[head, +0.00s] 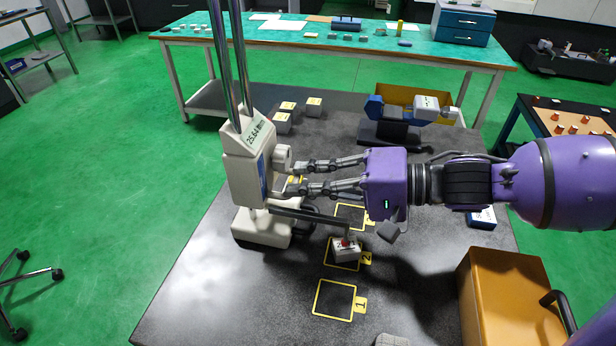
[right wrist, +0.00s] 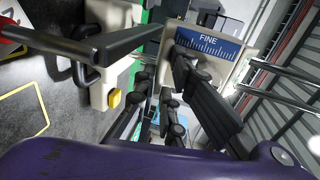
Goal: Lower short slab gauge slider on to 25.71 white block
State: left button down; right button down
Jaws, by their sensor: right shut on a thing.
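The slab gauge has two steel columns, a dark-footed cream base (head: 262,228) and a cream slider (head: 243,170) whose display seems to read 25.64 mm. Its dark measuring arm (head: 312,217) reaches right to a red tip over a white block (head: 346,254). The block sits in yellow square 2; tip and block look touching, but I cannot be sure. My right gripper (head: 294,178) is shut at the slider's right side; its fingers hide the part they hold. In the right wrist view the slider's FINE scale (right wrist: 208,42) is beside the fingers (right wrist: 180,95). My left gripper is out of view.
Yellow square 1 (head: 333,299) is empty, and another square lies behind the block. A blue-and-grey device (head: 390,122) stands behind my right arm. An orange box (head: 510,300) stands front right.

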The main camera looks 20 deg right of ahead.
jog(key=c, duration=1.9)
grip_release()
jog(key=shift+s+d+f, duration=0.1)
jog(key=shift+f, duration=0.3)
jog(key=shift+c, duration=0.2)
jog(key=shift+o, duration=0.5)
jog(key=shift+r, duration=0.1)
jog(key=v, duration=1.1)
jog(key=shift+s+d+r, duration=0.2)
jog(key=shift+d+r, duration=0.05)
jog(key=shift+d, duration=0.05)
